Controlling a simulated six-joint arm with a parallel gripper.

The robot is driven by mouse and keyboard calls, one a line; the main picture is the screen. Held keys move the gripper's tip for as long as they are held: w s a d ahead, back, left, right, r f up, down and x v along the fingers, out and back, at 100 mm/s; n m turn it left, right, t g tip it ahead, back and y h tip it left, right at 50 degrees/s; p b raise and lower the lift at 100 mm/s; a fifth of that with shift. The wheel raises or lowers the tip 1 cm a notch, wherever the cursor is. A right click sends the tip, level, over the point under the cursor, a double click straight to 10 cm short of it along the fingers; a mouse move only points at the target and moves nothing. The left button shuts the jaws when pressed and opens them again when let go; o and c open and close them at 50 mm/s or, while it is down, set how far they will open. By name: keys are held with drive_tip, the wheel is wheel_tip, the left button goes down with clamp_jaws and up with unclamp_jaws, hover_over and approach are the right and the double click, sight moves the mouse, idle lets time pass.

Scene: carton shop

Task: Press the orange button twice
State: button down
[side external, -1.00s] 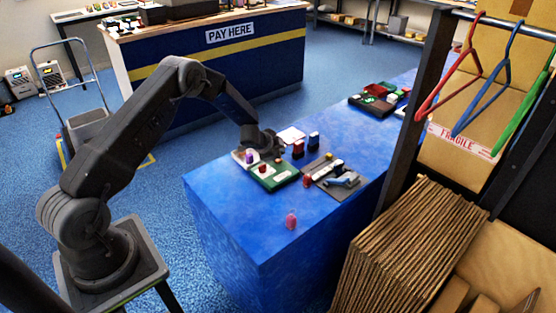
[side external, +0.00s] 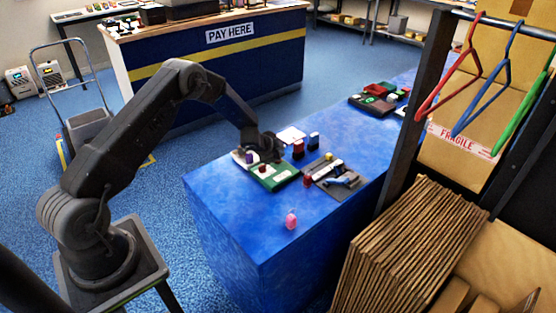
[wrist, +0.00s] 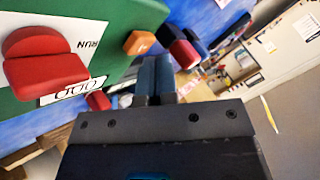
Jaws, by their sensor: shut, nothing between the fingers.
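The orange button (wrist: 138,42) is a small orange block near the edge of the green board (wrist: 125,15) in the wrist view. My gripper (wrist: 155,65) is shut and empty, its dark fingertips just beside the orange button in that picture; I cannot tell whether they touch it. In the side external view my gripper (side external: 262,158) is low over the far side of the green board (side external: 277,181), and I cannot make out the orange button there.
The board carries a larger red control (wrist: 38,55) by a "RUN" label. A grey panel (side external: 332,178) with a blue-grey lever lies to the right. Dark and red blocks (side external: 299,148) stand behind. A pink object (side external: 291,221) sits at the front; the table front is otherwise clear.

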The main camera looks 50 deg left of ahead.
drive_tip(key=shift+f, duration=0.45)
idle(0.3)
drive_tip(key=shift+r, duration=0.9)
drive_tip(key=shift+r, duration=2.55)
idle(0.7)
wheel_tip(320, 180, up, 4)
drive_tip(key=shift+f, duration=0.1)
idle(0.4)
drive_tip(key=shift+f, duration=0.1)
